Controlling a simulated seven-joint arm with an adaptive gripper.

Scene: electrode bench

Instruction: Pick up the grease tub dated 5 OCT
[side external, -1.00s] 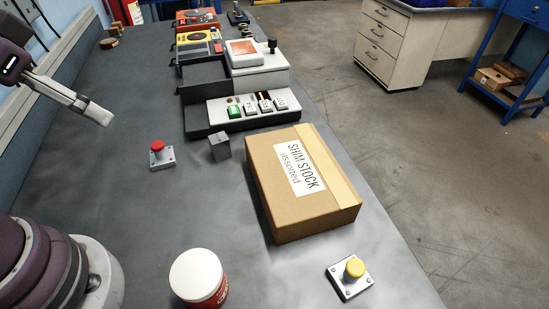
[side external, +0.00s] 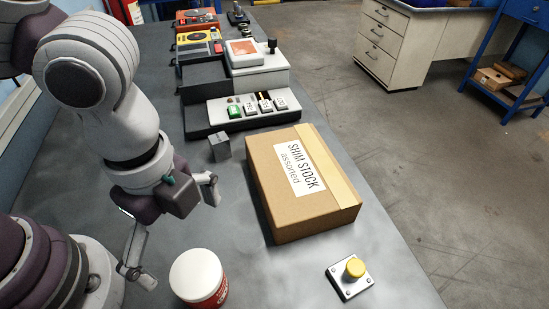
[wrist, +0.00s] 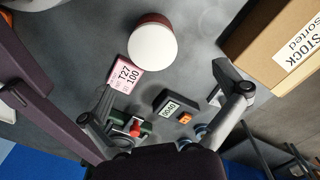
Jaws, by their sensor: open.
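A tub with a white lid and red side (side external: 198,278) stands upright on the bench at the bottom of the side view. Its printing is cut off and too small to read, so I cannot read a date. What looks like the same tub (wrist: 153,42) shows from above in the wrist view, ahead of the fingers. My gripper (side external: 180,240) is open and empty, its fingers spread above the bench, behind and left of the tub in the side view. In the wrist view my gripper (wrist: 166,98) has nothing between its fingertips; the tub lies beyond them.
A SHIM STOCK carton (side external: 300,185) stands right of the tub. A yellow button (side external: 354,268) sits near the front. The wrist view shows a pink T27 100 card (wrist: 124,75) beside the tub and a small display box (wrist: 175,108).

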